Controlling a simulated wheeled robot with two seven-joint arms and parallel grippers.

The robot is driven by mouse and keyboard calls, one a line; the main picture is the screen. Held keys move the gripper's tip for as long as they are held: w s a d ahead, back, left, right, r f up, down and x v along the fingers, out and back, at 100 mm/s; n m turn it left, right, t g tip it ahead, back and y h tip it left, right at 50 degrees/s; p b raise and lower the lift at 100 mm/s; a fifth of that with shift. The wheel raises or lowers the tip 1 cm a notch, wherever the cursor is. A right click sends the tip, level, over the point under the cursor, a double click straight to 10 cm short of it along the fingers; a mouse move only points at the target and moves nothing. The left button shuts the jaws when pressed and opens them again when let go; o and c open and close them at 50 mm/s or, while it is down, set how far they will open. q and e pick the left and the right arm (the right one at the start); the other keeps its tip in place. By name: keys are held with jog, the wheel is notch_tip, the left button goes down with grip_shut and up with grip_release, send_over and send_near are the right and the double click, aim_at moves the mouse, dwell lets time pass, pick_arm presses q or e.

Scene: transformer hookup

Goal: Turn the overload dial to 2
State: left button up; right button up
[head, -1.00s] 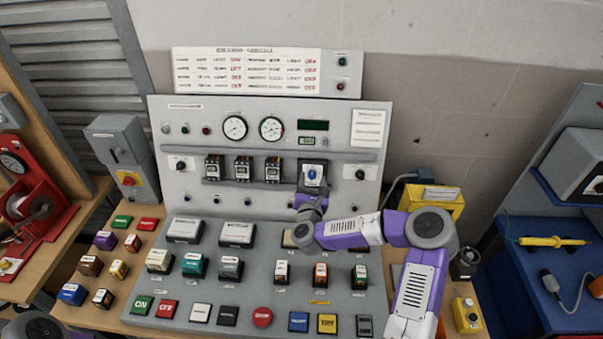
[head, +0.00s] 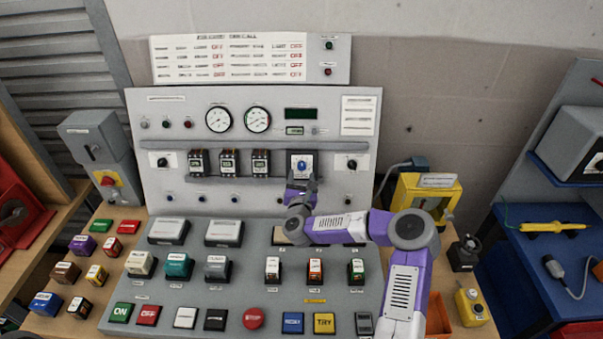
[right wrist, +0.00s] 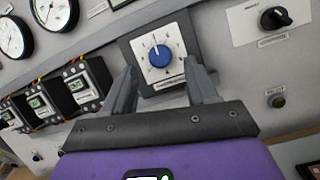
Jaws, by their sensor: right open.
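The overload dial is a blue knob (right wrist: 160,56) on a white square scale plate with a dark frame; its white pointer mark points up, slightly left, in the right wrist view. It also shows in the head view (head: 302,166) on the panel's right half. The scale numbers are too small to read. My right gripper (right wrist: 163,80) is open, one finger on each side below the dial plate, with nothing between the fingers and apart from the knob. In the head view my right gripper (head: 301,186) is just below the dial. My left gripper is not in view.
Blocks and buttons cover the sloping console (head: 270,290) below. A yellow box (head: 432,190) stands at right.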

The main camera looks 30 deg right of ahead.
aim_at(302, 168)
jog(key=shift+x, duration=1.65)
jog(key=shift+c, duration=0.5)
jog(key=c, duration=1)
